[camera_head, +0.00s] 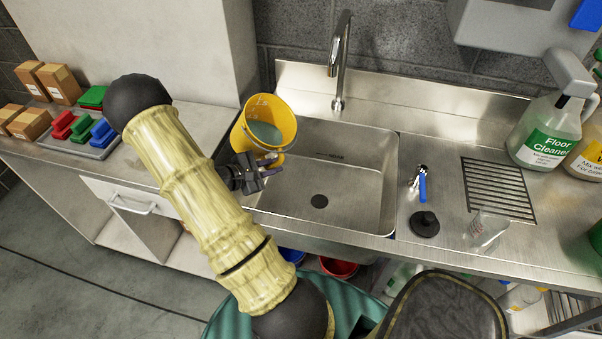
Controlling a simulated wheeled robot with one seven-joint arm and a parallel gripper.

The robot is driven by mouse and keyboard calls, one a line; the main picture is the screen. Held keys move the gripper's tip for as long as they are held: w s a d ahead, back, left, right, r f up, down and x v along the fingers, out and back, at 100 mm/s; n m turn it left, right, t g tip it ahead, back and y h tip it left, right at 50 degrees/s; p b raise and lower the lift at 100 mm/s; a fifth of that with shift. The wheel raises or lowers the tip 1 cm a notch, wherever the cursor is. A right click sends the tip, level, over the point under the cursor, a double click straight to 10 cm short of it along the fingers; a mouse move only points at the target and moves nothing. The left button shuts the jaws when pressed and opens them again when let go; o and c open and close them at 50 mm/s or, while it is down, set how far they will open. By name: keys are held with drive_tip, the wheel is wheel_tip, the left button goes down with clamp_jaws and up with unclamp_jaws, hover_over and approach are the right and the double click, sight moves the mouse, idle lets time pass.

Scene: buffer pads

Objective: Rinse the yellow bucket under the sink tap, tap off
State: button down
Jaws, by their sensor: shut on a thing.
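The yellow bucket (285,118) is tilted above the left rim of the sink, with greenish liquid or a greenish bottom showing inside. My gripper (268,172) is at its near lower side and is shut on it, apparently at a yellow handle; the exact contact is small in the picture. The steel sink basin (350,185) looks empty, with a dark drain in its floor. The tap (341,60) rises at the back of the sink, right of the bucket. No water stream shows under its spout. A blue lever (422,187) stands on the counter right of the basin.
A black plug (425,224) and a clear glass (486,231) stand right of the basin, near a drain grille (497,188). A Floor Cleaner jug (547,135) is at the far right. A tray (103,150) with coloured blocks and several boxes are at the left.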

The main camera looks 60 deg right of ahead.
drive_tip(key=shift+w+f+m+t+y+b, duration=0.3)
drive_tip(key=shift+f+m+t+b, duration=0.2)
drive_tip(key=shift+b, duration=0.15)
idle(0.5)
drive_tip(key=shift+w, duration=0.2)
drive_tip(key=shift+m, duration=0.3)
drive_tip(key=shift+w+f+t+b, duration=0.2)
drive_tip(key=shift+f+t+b, duration=0.05)
drive_tip(key=shift+t+b, duration=0.2)
drive_tip(key=shift+w, duration=0.1)
drive_tip(key=shift+w+m, duration=0.15)
drive_tip(key=shift+m, duration=0.15)
drive_tip(key=shift+s, duration=0.25)
drive_tip(key=shift+w+a+f, duration=0.15)
drive_tip(key=shift+w, duration=0.2)
drive_tip(key=shift+s+t, duration=0.1)
drive_tip(key=shift+t, duration=0.15)
